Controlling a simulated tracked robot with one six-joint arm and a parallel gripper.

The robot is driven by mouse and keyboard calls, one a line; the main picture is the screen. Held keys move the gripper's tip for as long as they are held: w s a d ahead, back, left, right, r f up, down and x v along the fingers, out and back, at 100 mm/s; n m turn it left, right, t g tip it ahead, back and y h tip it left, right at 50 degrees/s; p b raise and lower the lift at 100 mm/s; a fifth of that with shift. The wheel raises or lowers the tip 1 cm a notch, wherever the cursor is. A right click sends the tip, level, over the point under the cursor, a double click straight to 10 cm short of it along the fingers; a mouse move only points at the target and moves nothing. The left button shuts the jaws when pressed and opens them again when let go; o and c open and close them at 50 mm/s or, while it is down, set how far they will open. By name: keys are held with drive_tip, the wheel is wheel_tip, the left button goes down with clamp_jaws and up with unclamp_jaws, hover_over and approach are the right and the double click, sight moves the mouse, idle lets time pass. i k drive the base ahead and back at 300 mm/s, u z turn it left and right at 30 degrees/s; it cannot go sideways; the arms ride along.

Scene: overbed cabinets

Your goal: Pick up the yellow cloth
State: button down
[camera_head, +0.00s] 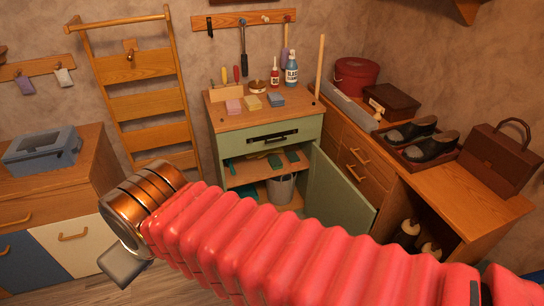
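A small folded yellow cloth (252,102) lies on the wooden top of the green cabinet (228,121). It sits between a pink cloth (233,106) on the left and a blue-grey cloth (276,100) on the right. My arm crosses the lower part of the view in its red ribbed sleeve. My gripper (122,262) is at the arm's left end, below the copper-coloured wrist, well to the lower left of the yellow cloth in the picture. Only a grey part of it shows; its fingertips cannot be made out.
A red bottle (274,77), a blue bottle (291,72) and several tools stand behind the cloths. The cabinet's green door (340,190) hangs open, with a bucket (281,188) inside. Shoes (430,143) and bags occupy the right counter. A grey-blue box (42,150) sits at left.

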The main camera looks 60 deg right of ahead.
sight(253, 103)
drive_tip(key=k, duration=1.7)
drive_tip(key=z, duration=1.3)
drive_tip(key=i, duration=0.95)
